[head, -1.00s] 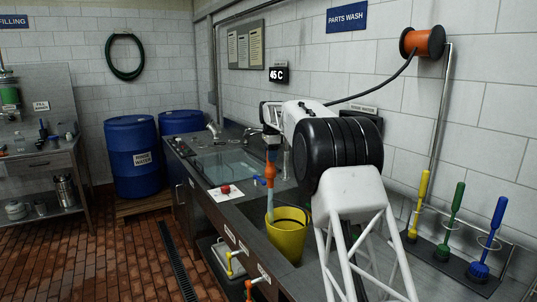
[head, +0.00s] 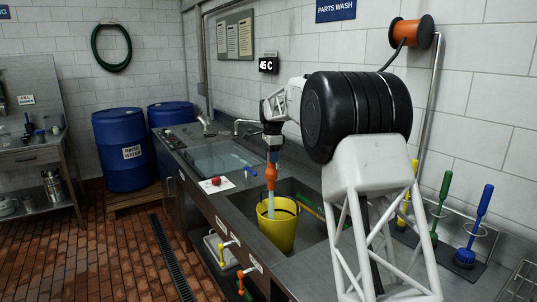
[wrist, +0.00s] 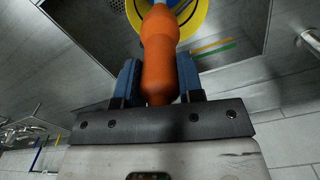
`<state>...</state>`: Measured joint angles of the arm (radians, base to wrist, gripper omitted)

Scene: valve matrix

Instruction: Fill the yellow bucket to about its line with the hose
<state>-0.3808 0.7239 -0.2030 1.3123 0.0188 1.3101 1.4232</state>
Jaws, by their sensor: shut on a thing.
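The yellow bucket (head: 278,232) stands upright in the sink basin. My gripper (head: 272,154) is above it, shut on the orange hose nozzle (head: 271,177), which points down at the bucket. A pale stream (head: 271,206) runs from the nozzle's lower end into the bucket. In the wrist view, the blue fingers of my gripper (wrist: 157,85) press the orange nozzle (wrist: 159,55) from both sides, and part of the bucket's yellow rim (wrist: 199,14) shows beyond it. The water level and the fill line cannot be made out.
A red button (head: 216,181) and a blue-handled item (head: 242,171) are on the counter left of the basin. Colored brushes (head: 474,228) stand at the right. The hose reel (head: 407,33) hangs on the wall.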

